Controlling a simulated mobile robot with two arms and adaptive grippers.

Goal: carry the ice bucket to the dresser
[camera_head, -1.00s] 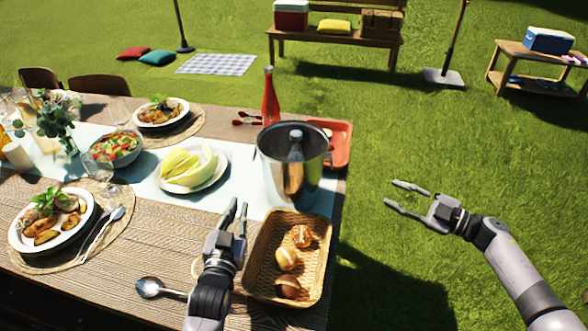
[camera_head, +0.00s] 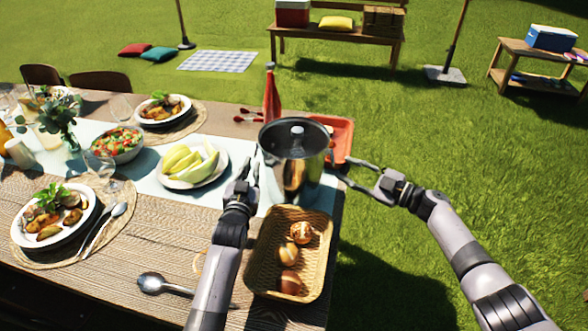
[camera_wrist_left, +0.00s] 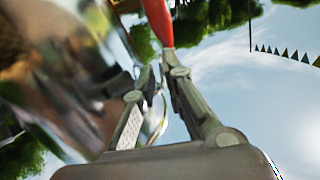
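The ice bucket (camera_head: 290,180), shiny metal with a bottle inside, stands upright on the table near its right edge. It fills the left side of the left wrist view (camera_wrist_left: 75,85). My left gripper (camera_head: 248,168) is open at the bucket's left side. In the left wrist view a thin ring-like handle (camera_wrist_left: 162,125) shows between its fingers (camera_wrist_left: 162,72), which look apart from each other. My right gripper (camera_head: 343,172) is open, its fingertips at the bucket's right side. Contact there is unclear. A low wooden two-tier stand (camera_head: 535,85), possibly the dresser, is on the grass at far right.
A bread basket (camera_head: 262,275) stands in front of the bucket. A red bottle (camera_head: 271,95) and an orange tray (camera_head: 343,135) are behind it, a plate (camera_head: 222,172) to its left. A blue cooler (camera_head: 551,38) is on the stand. Open grass lies right of the table.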

